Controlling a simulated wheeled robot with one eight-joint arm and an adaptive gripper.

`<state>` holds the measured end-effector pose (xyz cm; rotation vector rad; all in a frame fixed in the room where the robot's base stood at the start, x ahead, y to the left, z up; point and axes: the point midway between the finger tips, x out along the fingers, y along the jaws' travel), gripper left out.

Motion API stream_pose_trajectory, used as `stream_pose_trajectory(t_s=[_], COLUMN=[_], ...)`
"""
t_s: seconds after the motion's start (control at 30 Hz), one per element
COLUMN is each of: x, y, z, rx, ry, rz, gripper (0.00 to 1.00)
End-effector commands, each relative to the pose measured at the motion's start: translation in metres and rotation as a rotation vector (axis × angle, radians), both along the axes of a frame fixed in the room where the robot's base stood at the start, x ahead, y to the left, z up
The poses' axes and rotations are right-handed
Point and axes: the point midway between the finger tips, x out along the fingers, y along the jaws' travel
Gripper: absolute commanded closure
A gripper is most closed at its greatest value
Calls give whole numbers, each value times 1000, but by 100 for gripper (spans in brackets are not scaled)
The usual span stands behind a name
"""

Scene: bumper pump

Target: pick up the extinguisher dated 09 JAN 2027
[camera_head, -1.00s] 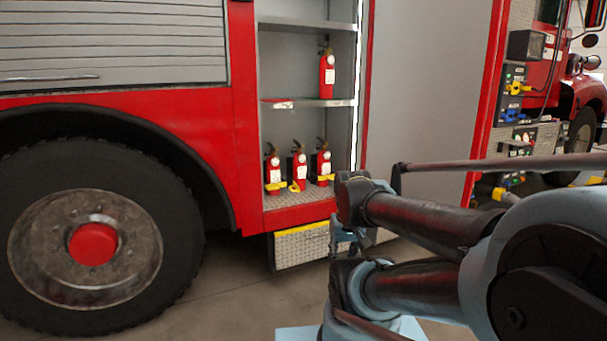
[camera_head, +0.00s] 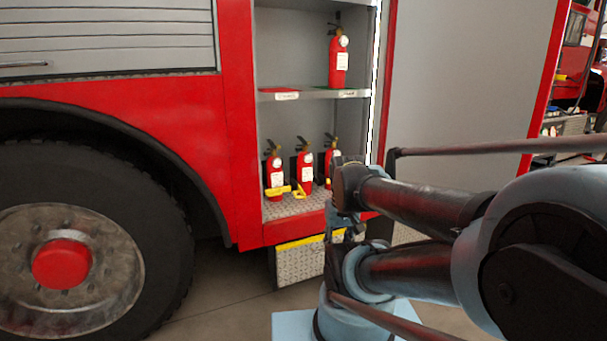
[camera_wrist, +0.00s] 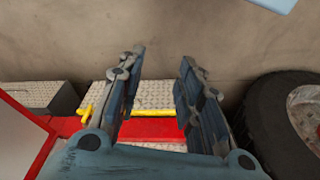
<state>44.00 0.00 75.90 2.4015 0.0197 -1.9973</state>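Several red extinguishers with white tags stand upright in the truck's open compartment. In the head view, one (camera_head: 338,62) is alone on the upper shelf. Below, a left one (camera_head: 275,172), a middle one (camera_head: 304,166) and a right one (camera_head: 331,158) stand on the compartment floor; my arm partly covers the right one. The dates on the tags are too small to read. My gripper (camera_wrist: 162,68) is open and empty in the wrist view, pointing down over the truck's step and the ground. In the head view it is mostly hidden behind my arm, low in front of the compartment.
The upper shelf (camera_head: 310,95) has a red patch and small labels at its edge. Yellow brackets (camera_head: 299,191) sit at the lower extinguishers' fronts. A diamond-plate step (camera_head: 300,263) juts out below. A large wheel (camera_head: 70,250) is at left, an open grey door (camera_head: 465,75) at right.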

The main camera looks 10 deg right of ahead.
Motion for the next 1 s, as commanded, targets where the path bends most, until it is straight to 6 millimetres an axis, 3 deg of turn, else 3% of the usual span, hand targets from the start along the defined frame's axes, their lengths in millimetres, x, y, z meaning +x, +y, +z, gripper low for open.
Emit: stream_pose_trajectory(t_s=[0.3, 0.47, 0.53, 0.77, 1.0], x=[0, -6, 1, 40, 93], y=[0, 2, 6, 28, 48], z=[0, 7, 12, 36, 59], rx=[0, 15, 38, 182, 354], ry=[0, -11, -7, 13, 51], rz=[0, -16, -42, -200, -383], gripper=[64, 28, 15, 15, 15])
